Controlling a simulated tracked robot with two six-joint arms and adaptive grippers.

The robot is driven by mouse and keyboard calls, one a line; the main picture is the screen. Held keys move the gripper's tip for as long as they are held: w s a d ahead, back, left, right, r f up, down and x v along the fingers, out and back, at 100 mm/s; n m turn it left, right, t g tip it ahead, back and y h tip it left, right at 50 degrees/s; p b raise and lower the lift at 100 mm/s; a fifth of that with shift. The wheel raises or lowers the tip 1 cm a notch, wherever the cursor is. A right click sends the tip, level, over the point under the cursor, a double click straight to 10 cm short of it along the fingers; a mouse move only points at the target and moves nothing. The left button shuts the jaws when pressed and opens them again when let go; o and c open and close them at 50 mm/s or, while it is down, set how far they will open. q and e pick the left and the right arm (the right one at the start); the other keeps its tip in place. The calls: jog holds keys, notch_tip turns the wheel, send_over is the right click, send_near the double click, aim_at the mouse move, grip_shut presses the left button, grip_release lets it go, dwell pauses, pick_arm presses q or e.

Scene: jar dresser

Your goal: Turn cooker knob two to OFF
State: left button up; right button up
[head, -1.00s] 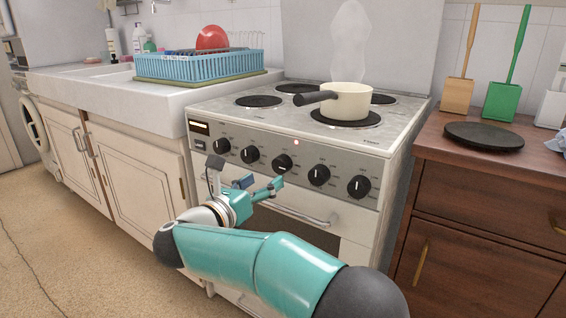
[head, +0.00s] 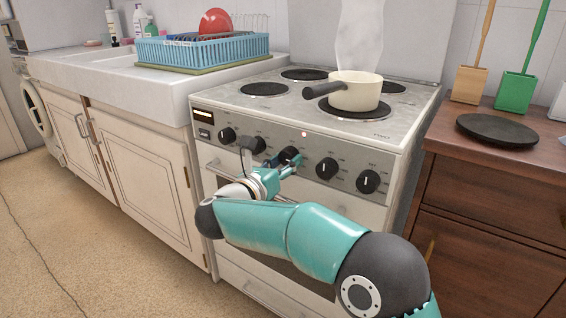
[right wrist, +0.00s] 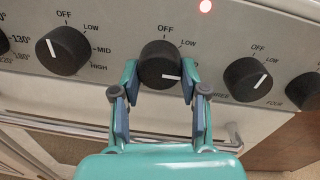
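Knob two (right wrist: 158,62) is the black knob in the middle of the right wrist view, third from left on the cooker front. Its white mark points right and slightly down, away from the OFF print above it. My right gripper (right wrist: 160,78) has one fingertip on each side of this knob; whether the pads touch it is hard to tell. In the head view, my right gripper (head: 287,164) is at the cooker panel and partly covers knob two (head: 288,154). My left gripper is not in view.
Neighbouring knobs stand close on the left (right wrist: 62,50) and right (right wrist: 247,80). A steaming cream pan (head: 357,92) sits on a front hotplate, handle pointing left. The oven handle (right wrist: 75,127) runs below the knobs.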

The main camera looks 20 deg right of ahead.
jog(key=c, duration=0.5)
jog(key=shift+a, duration=0.1)
